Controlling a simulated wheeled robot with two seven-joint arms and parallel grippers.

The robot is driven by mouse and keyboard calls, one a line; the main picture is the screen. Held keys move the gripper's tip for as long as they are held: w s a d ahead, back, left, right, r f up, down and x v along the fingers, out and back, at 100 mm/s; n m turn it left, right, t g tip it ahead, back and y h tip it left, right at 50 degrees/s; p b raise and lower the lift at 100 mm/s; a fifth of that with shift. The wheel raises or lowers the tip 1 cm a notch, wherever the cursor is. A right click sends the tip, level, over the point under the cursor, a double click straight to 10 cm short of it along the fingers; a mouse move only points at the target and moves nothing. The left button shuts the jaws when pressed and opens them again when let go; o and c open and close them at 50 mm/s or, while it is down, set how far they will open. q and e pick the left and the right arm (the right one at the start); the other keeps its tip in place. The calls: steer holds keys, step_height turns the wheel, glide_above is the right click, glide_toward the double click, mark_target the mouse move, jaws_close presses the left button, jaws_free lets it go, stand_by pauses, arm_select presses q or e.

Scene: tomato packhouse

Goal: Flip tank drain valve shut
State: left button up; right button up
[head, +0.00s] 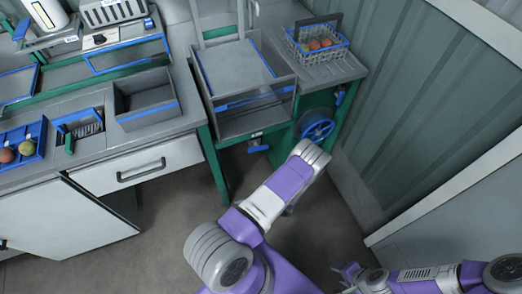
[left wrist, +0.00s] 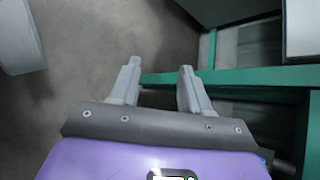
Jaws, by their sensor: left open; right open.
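The tank (head: 228,128) is an open grey basin set in a green-legged bench in the head view. A small blue valve handle (head: 258,149) sticks out low under its front, lying roughly sideways. Whether it is open or shut I cannot tell. My left arm reaches up beside it, and its forearm hides the gripper in the head view. In the left wrist view my left gripper (left wrist: 158,72) is open and empty, near a green bench rail (left wrist: 235,76). The valve handle is not clear there. My right gripper (head: 348,272) is open, low at the right, away from the tank.
A blue handwheel (head: 316,125) sits right of the valve, under the drainboard. A wire basket (head: 318,42) with red tomatoes stands above. A white drawer (head: 137,165) and a grey bin (head: 147,98) are at left. A corrugated wall (head: 425,100) bounds the right. The floor in front is clear.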

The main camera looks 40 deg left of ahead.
arm_select(q)
steer(key=w+a+r+m+t+y, duration=0.25)
steer(key=w+a+t+y, duration=0.35)
steer(key=w, duration=0.5)
steer(key=m+t+b, duration=0.1)
steer(key=m+t, duration=0.2)
steer(key=t, duration=0.4)
glide_toward(261, 149)
steer(key=w+a+f, duration=0.1)
steer(key=w+a, duration=0.1)
steer(key=a, duration=0.1)
steer(key=shift+n+y, duration=0.25)
steer(key=shift+y, duration=0.15)
steer(key=b+x, duration=0.2)
steer(key=x, duration=0.5)
steer(key=shift+s+f, duration=0.15)
steer(key=shift+s, duration=0.05)
